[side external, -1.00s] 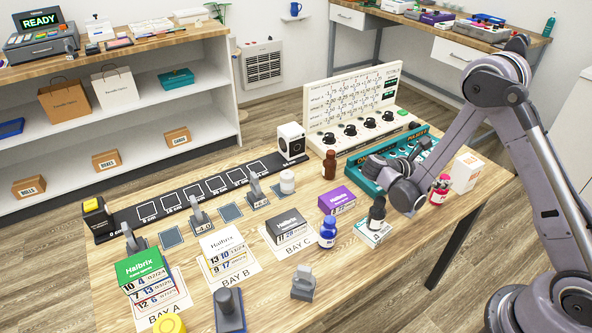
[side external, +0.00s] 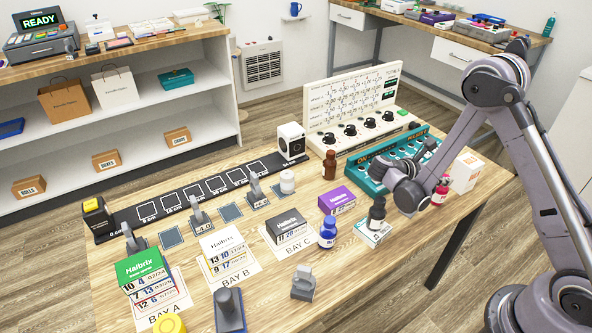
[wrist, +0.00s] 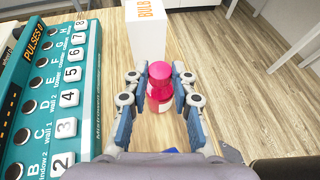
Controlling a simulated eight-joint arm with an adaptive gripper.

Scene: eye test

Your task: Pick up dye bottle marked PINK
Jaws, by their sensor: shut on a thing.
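A small pink-red bottle (side external: 440,189) with a white label stands near the table's right end in the side view, partly behind my arm. In the wrist view the bottle (wrist: 159,88) shows its bright pink cap between my two fingers. I cannot read the word on its label. My gripper (wrist: 160,96) is shut on this bottle, one finger on each side. In the side view my gripper (side external: 428,187) is low over the table, at the bottle's left. The bottle looks upright, and I cannot tell any gap below it.
A white box (wrist: 147,32) stands just beyond the bottle. The teal switch panel (wrist: 40,95) lies close along the left. A dark bottle (side external: 377,212) on a small box, a blue bottle (side external: 327,232) and a brown bottle (side external: 329,165) stand farther left.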

